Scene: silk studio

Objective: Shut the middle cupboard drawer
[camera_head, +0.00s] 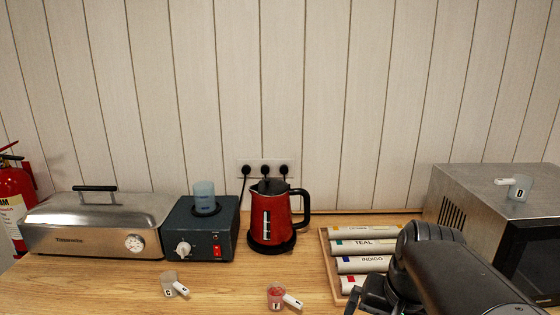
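No cupboard drawer shows in the head view; the picture covers only the worktop and the wall behind it. My arm comes in from the lower right and reaches over the right part of the worktop. My gripper (368,298) points down at the bottom edge, in front of the tray of rolls. Its fingertips are hidden or cut off, so I cannot tell whether it is open or shut.
A wooden worktop (120,285) holds a steel lidded warmer (95,222), a dark heater box (212,240), a red kettle (270,218), a tray (325,250) of labelled rolls and a microwave (470,205). Small tagged cups (169,283) (275,296) stand near the front.

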